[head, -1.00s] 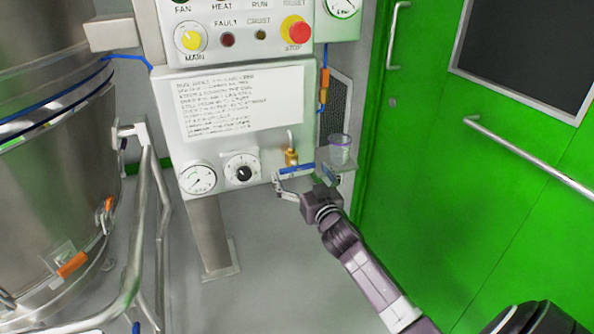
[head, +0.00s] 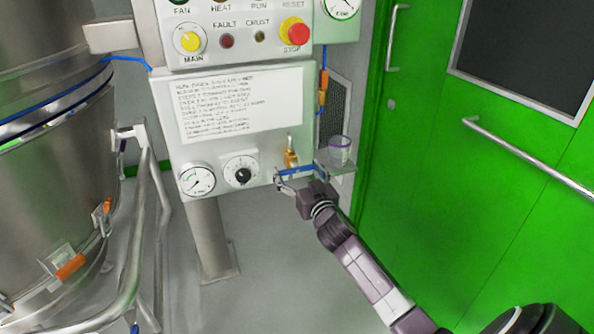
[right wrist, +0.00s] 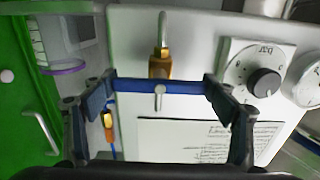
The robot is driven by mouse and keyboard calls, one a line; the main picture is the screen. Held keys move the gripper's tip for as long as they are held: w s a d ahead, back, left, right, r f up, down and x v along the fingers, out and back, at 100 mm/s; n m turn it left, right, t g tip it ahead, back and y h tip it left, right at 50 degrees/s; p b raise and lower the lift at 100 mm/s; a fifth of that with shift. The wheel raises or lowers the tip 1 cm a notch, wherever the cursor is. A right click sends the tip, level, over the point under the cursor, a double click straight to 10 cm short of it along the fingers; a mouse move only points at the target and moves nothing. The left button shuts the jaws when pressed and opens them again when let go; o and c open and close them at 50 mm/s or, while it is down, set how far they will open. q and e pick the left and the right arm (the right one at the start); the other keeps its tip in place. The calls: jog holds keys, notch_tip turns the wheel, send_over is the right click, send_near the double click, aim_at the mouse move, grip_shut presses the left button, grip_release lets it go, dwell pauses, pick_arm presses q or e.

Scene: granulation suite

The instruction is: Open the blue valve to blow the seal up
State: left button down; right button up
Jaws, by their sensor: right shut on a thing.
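The blue valve is a brass body (head: 291,158) with a blue bar handle (head: 297,170), low on the right edge of the white control panel. The handle lies roughly level in the head view. My right gripper (head: 299,178) is shut on the blue handle. In the right wrist view, its two fingers hold the blue handle (right wrist: 160,86) at its two ends, with the brass body (right wrist: 160,66) behind it. A gauge (head: 197,179) and a black knob (head: 242,174) sit left of the valve. My left gripper is not in view.
A clear cup (head: 340,152) stands on a small shelf (head: 337,168) just right of the valve. A green door (head: 450,150) with handles is at the right. A steel vessel (head: 50,170) and a tubular rail (head: 147,220) are at the left.

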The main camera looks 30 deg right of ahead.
jog(key=n+p, duration=0.3)
jog(key=n, duration=0.4)
jog(key=shift+n, duration=0.3)
jog(key=n, duration=0.4)
jog(key=shift+n+p, duration=0.3)
jog(key=shift+p, duration=0.1)
jog(key=n, duration=0.3)
jog(key=shift+n, duration=1.4)
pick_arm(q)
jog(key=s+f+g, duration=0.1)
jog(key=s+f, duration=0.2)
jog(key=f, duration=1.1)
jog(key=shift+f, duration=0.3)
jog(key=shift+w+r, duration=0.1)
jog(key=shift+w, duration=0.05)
